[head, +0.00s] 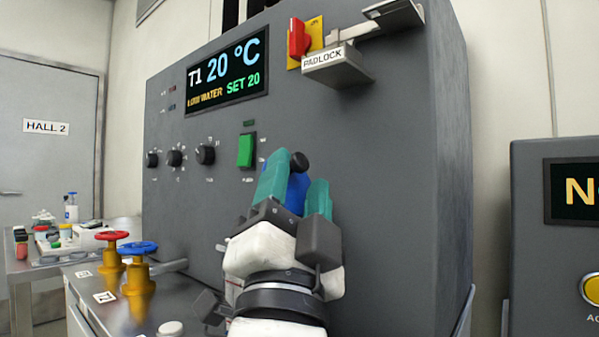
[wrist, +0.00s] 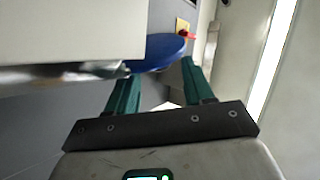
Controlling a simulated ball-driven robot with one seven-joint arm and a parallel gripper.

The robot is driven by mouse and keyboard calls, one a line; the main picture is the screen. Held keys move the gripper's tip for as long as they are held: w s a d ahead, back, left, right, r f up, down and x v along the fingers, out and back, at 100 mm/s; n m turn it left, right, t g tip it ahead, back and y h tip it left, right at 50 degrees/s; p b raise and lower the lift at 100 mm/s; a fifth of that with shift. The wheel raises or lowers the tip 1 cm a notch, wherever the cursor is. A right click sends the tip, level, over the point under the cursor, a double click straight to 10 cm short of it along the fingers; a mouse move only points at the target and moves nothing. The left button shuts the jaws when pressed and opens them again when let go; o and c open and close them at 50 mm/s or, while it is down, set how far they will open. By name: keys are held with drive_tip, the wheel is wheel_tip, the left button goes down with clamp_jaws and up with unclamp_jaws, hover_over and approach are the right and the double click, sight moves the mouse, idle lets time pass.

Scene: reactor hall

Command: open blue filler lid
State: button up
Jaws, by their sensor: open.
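The blue filler lid (head: 296,190) shows partly in the head view, behind and between the teal fingers of my gripper (head: 300,169). A dark round knob (head: 299,162) shows at its top. In the wrist view the lid (wrist: 160,50) is a blue disc just beyond the fingertips of my gripper (wrist: 160,70). The fingers are spread apart with nothing seen held between them. I cannot tell whether they touch the lid. Much of the lid is hidden by my gripper and by a pale block in the wrist view.
The grey cabinet (head: 400,190) carries a display (head: 227,76), a green switch (head: 246,150), a red handle (head: 298,38) and a padlock shelf (head: 337,67). Red (head: 112,236) and blue (head: 139,248) valve wheels stand at left. A pale block (wrist: 70,35) fills the wrist view's upper left.

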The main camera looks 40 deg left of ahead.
drive_tip(key=v, duration=0.8)
drive_tip(key=shift+f, duration=0.15)
drive_tip(key=shift+s+d, duration=0.1)
